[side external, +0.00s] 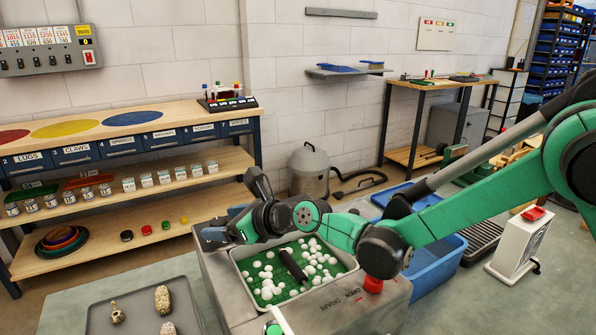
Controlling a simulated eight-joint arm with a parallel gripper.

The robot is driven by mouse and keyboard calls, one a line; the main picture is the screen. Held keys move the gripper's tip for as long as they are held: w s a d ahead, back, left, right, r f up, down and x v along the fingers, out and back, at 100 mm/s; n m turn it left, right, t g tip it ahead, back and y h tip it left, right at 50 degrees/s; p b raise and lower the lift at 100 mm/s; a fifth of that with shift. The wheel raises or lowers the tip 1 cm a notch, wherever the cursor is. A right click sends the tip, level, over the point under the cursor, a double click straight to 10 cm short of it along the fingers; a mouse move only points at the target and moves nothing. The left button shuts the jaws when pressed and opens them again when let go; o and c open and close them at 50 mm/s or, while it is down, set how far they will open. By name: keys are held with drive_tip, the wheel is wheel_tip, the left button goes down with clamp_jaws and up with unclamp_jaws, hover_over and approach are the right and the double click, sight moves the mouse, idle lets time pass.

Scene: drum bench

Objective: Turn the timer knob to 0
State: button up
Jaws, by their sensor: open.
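I cannot make out a timer knob for certain in the side external view. A grey drum bench (345,314) stands at the lower centre, with a green-floored tub holding many white balls and a dark bar. A red knob (373,286) sits on its top beside lettering that reads OPEN and DRAIN. My arm reaches in from the right above the bench. My gripper (214,236) is at the bench's left end, beside the tub, small and partly hidden by its own wrist. It is open, and I see nothing held in it.
A grey tray with speckled stones (163,299) lies at the lower left. A blue bin (437,266) and a white box with a red top piece (517,243) stand at the right. A wooden shelf bench (180,116) lines the wall, below a switch panel (45,60).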

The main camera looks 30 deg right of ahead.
drive_tip(key=shift+w+a+f, duration=0.2)
drive_tip(key=shift+w+a, duration=0.05)
drive_tip(key=shift+w, duration=0.1)
clamp_jaws()
drive_tip(key=shift+d+n+y, duration=0.1)
drive_tip(key=shift+n+y, duration=0.2)
drive_tip(key=shift+n, duration=0.1)
drive_tip(key=shift+w+d+n+g+y, duration=0.15)
drive_tip(key=shift+n+g+y, duration=0.75)
drive_tip(key=shift+g, duration=0.1)
drive_tip(key=n+g+y, duration=0.2)
drive_tip(key=n+g, duration=0.1)
drive_tip(key=shift+w+d+n, duration=0.1)
drive_tip(key=shift+w+n, duration=0.05)
drive_tip(key=shift+n, duration=0.25)
drive_tip(key=n+g, duration=0.2)
drive_tip(key=g, duration=0.1)
drive_tip(key=n+g+y, duration=0.1)
drive_tip(key=n+g, duration=0.2)
drive_tip(key=shift+w+y, duration=0.2)
drive_tip(key=shift+y, duration=0.1)
drive_tip(key=shift+n+g, duration=0.5)
drive_tip(key=shift+g, duration=0.3)
